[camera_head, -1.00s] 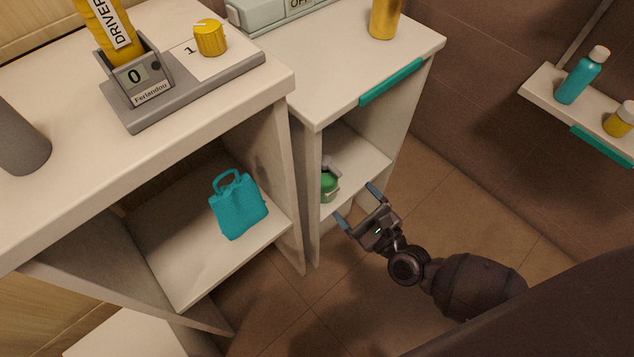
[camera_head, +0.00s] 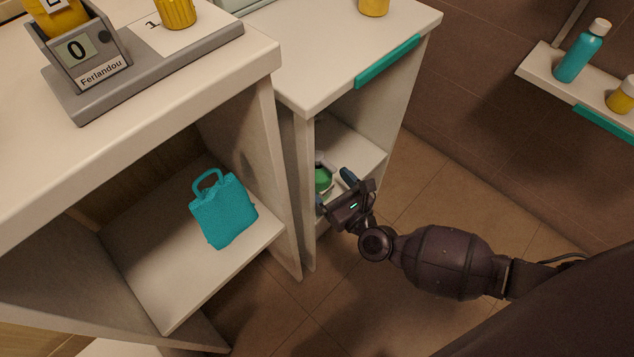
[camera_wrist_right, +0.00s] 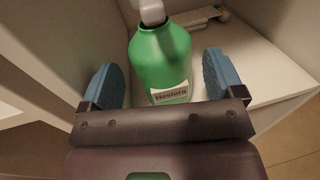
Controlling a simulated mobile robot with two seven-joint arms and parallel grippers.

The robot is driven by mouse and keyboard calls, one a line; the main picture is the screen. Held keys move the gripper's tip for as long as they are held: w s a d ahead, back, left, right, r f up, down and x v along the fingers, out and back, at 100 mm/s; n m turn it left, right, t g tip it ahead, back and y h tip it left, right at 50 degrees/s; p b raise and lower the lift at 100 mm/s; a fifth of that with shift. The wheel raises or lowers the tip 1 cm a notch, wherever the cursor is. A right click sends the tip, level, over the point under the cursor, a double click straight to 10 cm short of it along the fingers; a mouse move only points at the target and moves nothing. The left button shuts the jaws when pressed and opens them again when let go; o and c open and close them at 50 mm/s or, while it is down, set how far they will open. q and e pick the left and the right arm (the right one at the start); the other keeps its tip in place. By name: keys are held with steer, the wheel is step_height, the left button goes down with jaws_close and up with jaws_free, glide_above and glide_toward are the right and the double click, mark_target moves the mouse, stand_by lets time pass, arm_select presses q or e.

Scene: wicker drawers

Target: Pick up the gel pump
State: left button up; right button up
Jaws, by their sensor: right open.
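My right gripper (camera_head: 335,190) is open at the shelf opening. In the right wrist view its blue finger pads (camera_wrist_right: 162,85) lie on either side of the bottle, with a gap on each side. My left gripper is not in view.
The right cabinet's side panel (camera_head: 304,190) stands close left of my right gripper. A white and grey item (camera_wrist_right: 200,18) lies behind the bottle. A teal bag (camera_head: 224,212) sits on the left cabinet's shelf. A wall shelf (camera_head: 555,82) holds bottles. The floor at right is clear.

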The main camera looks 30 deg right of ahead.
mark_target(318, 172)
steer(key=shift+w+a+b, duration=0.15)
steer(key=shift+w+a, duration=0.05)
steer(key=shift+w, duration=1)
steer(key=shift+w+a+b, duration=0.15)
steer(key=shift+w+a, duration=0.05)
steer(key=shift+w, duration=0.95)
steer(key=shift+c, duration=0.3)
steer(key=c, duration=1.1)
steer(key=shift+o, duration=0.2)
